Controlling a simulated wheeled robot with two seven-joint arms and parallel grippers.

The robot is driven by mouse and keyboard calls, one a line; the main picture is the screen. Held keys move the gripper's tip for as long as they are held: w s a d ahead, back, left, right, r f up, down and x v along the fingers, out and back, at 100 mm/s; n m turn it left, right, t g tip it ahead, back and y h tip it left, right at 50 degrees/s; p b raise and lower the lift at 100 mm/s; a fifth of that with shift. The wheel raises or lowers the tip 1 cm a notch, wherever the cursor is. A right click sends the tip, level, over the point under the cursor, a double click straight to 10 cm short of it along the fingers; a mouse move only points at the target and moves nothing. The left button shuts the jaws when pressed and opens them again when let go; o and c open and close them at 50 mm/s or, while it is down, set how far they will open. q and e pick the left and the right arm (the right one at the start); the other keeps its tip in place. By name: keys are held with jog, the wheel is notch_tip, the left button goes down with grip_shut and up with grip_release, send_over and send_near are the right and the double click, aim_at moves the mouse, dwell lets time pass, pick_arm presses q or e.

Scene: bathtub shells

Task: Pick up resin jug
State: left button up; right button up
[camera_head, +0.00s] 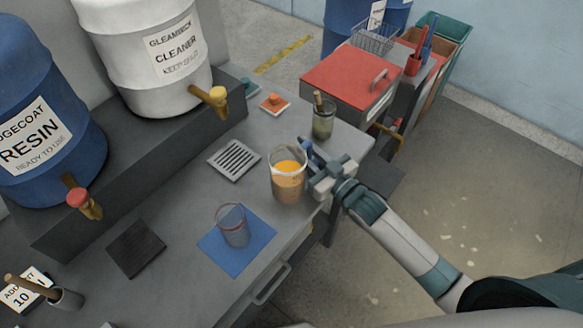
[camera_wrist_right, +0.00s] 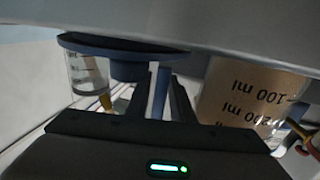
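A clear measuring jug with orange liquid (camera_head: 288,183), which looks like the resin jug, stands upright near the bench's right edge. In the right wrist view, a jug (camera_wrist_right: 248,100) with upside-down millilitre marks is right of the fingers. My right gripper (camera_head: 318,172) is close beside the jug on its right side. In the wrist view its dark fingers (camera_wrist_right: 165,98) flank a narrow gap, with a slim blue bar in line with it. I cannot tell whether they grip anything. My left gripper is not in view.
A jar with a stick (camera_head: 322,120) stands behind my gripper. An empty clear cup (camera_head: 234,228) is on a blue mat (camera_head: 258,255). A slotted grey plate (camera_head: 234,160) lies left of the jug. Blue resin (camera_head: 35,95) and white cleaner (camera_head: 120,70) drums stand on a raised shelf.

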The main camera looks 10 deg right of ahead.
jog(key=shift+w+a, duration=0.2)
jog(key=shift+w, duration=0.15)
jog(key=shift+c, duration=0.3)
grip_shut()
jog(key=shift+r, duration=0.1)
dwell(1.1)
